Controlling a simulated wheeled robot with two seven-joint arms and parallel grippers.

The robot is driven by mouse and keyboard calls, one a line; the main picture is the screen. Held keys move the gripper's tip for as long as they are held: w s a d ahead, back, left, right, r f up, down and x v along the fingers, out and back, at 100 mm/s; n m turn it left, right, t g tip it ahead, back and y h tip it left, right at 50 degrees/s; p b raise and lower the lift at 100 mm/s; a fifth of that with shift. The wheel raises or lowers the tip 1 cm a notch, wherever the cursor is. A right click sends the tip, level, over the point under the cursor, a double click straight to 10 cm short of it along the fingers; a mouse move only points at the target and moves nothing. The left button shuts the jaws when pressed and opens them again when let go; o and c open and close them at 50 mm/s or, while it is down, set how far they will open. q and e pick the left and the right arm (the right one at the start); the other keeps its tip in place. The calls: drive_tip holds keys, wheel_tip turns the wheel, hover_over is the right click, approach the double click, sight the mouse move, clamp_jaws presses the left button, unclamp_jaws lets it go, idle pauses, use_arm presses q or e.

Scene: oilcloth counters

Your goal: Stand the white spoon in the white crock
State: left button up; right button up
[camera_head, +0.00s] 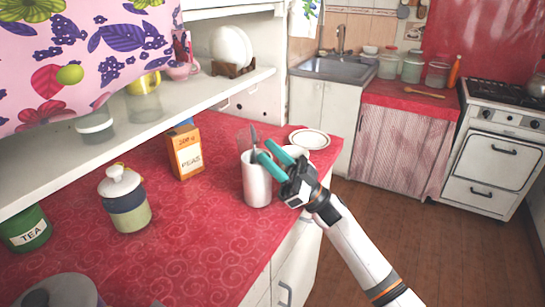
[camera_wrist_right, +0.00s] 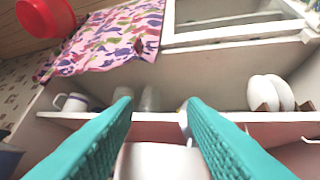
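The white crock (camera_head: 257,185) stands upright on the red patterned counter. A slim grey-white handle (camera_head: 253,137) sticks up out of its mouth; I cannot tell for sure whether it is the white spoon. My right gripper (camera_head: 262,154) comes in from the right, its teal fingers parted over the crock's rim beside the handle. In the right wrist view the fingers (camera_wrist_right: 160,104) are wide apart with nothing clearly between them. A white rounded surface (camera_wrist_right: 160,163), likely the crock, shows below them. My left gripper is not in view.
A peas box (camera_head: 186,152) and a lidded jar (camera_head: 125,200) stand left of the crock. A white plate (camera_head: 310,138) lies behind the gripper. A shelf (camera_head: 110,140) overhangs the counter's left side. Clear counter lies in front of the crock.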

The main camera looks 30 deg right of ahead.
drive_tip(key=b+v, duration=0.3)
drive_tip(key=v, duration=0.9)
idle(0.7)
